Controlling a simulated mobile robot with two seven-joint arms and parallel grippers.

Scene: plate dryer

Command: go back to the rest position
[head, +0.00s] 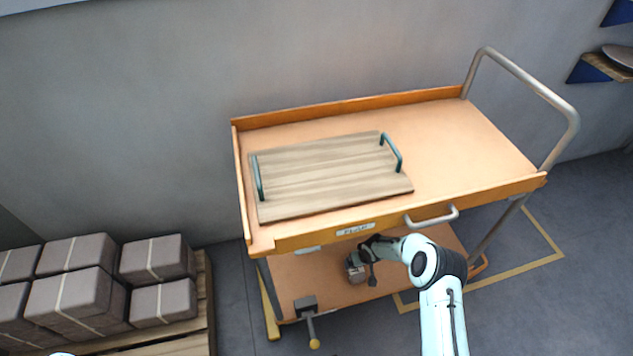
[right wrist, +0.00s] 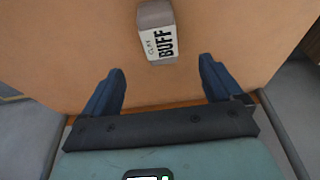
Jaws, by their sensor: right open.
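My right gripper (head: 368,266) is low in front of the cart, over its lower shelf (head: 325,285). In the right wrist view the right gripper (right wrist: 161,65) is open, with two dark blue fingers apart and nothing between them. A grey clay block (right wrist: 157,32) with a white label reading "CLAY BUFF" lies on the orange-tan shelf just beyond the fingertips, apart from them. The block also shows in the head view (head: 353,273), partly covered by my gripper. My left gripper is not in view.
A wooden tray (head: 325,178) with two green handles lies on the cart's top (head: 450,135). The top's front rim has a drawer-like handle (head: 432,217) above my right arm. Strapped grey blocks (head: 70,300) sit on a pallet at left. A wall shelf (head: 605,68) is upper right.

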